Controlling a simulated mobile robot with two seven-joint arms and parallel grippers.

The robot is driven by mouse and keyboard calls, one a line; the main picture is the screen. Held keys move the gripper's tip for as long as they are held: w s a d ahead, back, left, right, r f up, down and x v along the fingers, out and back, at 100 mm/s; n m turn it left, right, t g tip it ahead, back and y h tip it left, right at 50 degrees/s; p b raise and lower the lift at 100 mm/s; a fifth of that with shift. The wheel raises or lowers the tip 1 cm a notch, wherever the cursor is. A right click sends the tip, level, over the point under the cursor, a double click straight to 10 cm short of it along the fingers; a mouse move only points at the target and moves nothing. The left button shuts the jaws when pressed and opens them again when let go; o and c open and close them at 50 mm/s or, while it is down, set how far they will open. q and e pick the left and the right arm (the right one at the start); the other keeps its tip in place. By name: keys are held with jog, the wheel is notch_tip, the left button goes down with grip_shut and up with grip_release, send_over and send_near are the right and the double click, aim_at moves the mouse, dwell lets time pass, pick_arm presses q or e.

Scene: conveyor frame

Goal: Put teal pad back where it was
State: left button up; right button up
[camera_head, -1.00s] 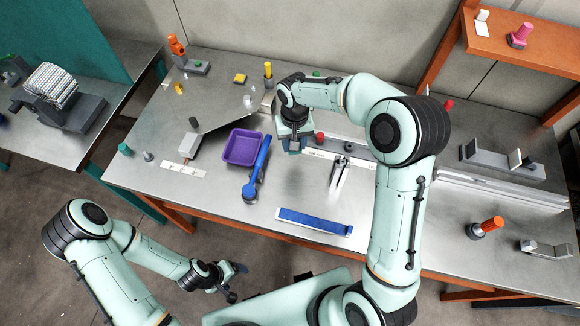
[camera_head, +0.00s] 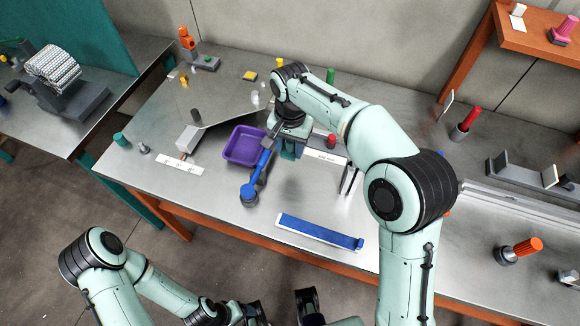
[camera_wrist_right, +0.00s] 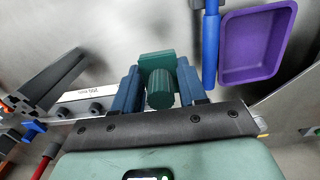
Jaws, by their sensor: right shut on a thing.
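The teal pad (camera_wrist_right: 160,88) is a dark green-teal block with a round knob, between the two blue fingers of my right gripper (camera_wrist_right: 158,85) in the right wrist view. The gripper is shut on it. In the head view my right gripper (camera_head: 288,150) points down over the table, just right of the purple tray, and its wrist hides most of the pad. My left gripper (camera_head: 232,312) is at the bottom edge, low in front of the table, partly cut off; its jaws are unclear.
The purple tray (camera_head: 243,146) and a blue-handled tool (camera_head: 258,177) lie close left of my right gripper. A white-marked rail (camera_head: 325,155), a caliper-like tool (camera_head: 350,178) and a red-topped piece (camera_head: 331,141) are to its right. A blue strip (camera_head: 318,231) lies near the front edge.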

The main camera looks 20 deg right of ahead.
aim_at(290, 172)
notch_tip(290, 172, down, 9)
jog(key=shift+r+b, duration=0.1)
jog(key=shift+b, duration=0.45)
jog(key=o, duration=1)
jog(key=shift+f, duration=0.2)
notch_tip(290, 172, up, 12)
jog(key=shift+w+r+p, duration=0.1)
jog(key=shift+r+p, duration=0.15)
jog(key=shift+p, duration=0.75)
jog(key=shift+f, duration=0.1)
